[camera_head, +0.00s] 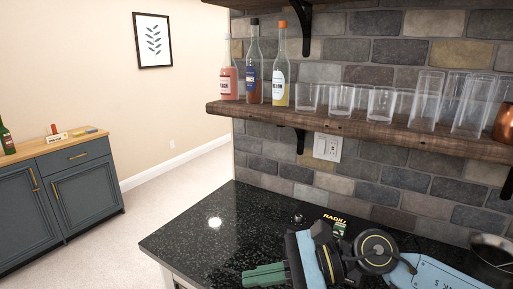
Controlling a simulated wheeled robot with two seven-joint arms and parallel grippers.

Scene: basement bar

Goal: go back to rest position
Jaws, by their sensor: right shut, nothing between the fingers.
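My right arm comes in from the lower right over the black counter (200,222), with blue and black links. My right gripper (250,276) has green fingers that point left. They are shut and empty over the counter's front part, cut by the bottom edge of the view. My left gripper is not in view.
A wooden shelf (350,127) on the brick wall holds three bottles (253,75), several clear glasses (381,104) and a copper mug (505,122). A small item with yellow lettering (335,219) lies behind my right arm. A metal bowl (492,248) stands at right. A blue-grey cabinet (85,192) stands left; open floor between.

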